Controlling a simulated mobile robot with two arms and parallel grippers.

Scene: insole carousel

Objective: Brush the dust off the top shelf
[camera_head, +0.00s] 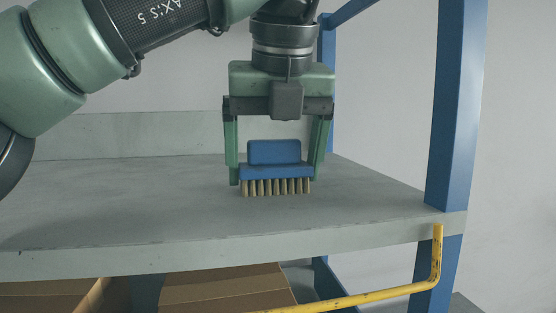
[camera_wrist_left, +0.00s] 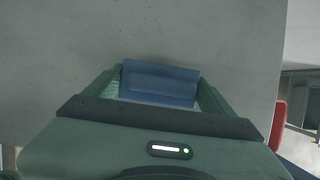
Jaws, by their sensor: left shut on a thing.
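The top shelf (camera_head: 150,205) is a grey board; its surface also fills much of the left wrist view (camera_wrist_left: 60,60). My left gripper (camera_head: 277,172) points down over the right part of the shelf. It is shut on a blue brush (camera_head: 274,153) with tan bristles facing down. The bristles are at or just above the shelf surface; I cannot tell if they touch. The brush's blue back shows between the fingers in the left wrist view (camera_wrist_left: 158,84). No dust can be made out clearly. My right gripper is not in view.
A blue upright post (camera_head: 457,110) stands at the shelf's front right corner, and another stands behind. A yellow rail (camera_head: 370,296) runs below the front edge. Cardboard boxes (camera_head: 220,288) sit on the level below. The left part of the shelf is clear.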

